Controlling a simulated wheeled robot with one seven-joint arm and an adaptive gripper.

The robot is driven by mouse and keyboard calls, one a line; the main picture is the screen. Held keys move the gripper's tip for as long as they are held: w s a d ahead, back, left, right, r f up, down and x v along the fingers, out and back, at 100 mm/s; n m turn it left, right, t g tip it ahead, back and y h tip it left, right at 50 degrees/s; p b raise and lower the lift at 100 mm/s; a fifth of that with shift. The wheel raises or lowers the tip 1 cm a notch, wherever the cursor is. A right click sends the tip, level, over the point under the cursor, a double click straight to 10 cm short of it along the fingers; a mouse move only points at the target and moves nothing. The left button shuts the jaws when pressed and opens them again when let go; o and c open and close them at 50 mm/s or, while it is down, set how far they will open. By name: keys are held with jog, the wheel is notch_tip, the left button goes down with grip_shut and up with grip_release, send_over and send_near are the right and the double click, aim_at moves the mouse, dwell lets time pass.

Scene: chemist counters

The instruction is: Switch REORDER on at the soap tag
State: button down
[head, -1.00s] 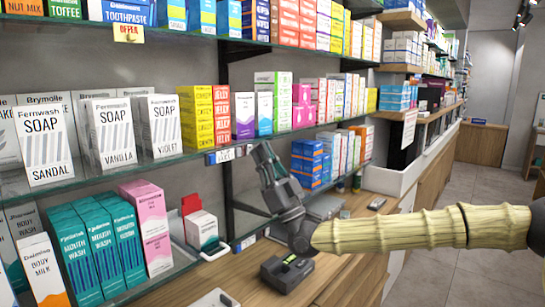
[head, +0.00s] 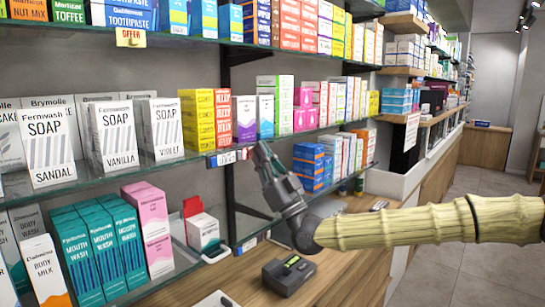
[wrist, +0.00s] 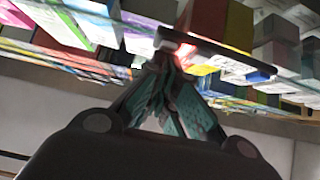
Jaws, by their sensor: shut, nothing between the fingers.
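Soap boxes (head: 112,132) labelled SANDAL, VANILLA and VIOLET stand on the middle glass shelf at left in the head view. A small electronic tag (head: 222,158) sits on that shelf's front edge, right of the soap, below yellow and red boxes. Its lettering is too small to read. A red patch shows at its right end. My gripper (head: 262,150) is shut and empty, its tips close to the right of this tag. In the wrist view the shut fingertips (wrist: 168,58) are at a dark bar (wrist: 225,58) with a red glow; contact is unclear, and any switch is hidden.
A glass shelf (head: 170,271) with mouth wash and other boxes lies below. A dark device (head: 288,274) stands on the wooden counter under my arm. Boxes crowd the shelf behind the tag. The aisle floor at right is clear.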

jog(key=s+d+f+b, duration=0.5)
jog(key=s+d, duration=0.3)
jog(key=d, duration=0.1)
jog(key=shift+f, duration=0.15)
dwell(0.5)
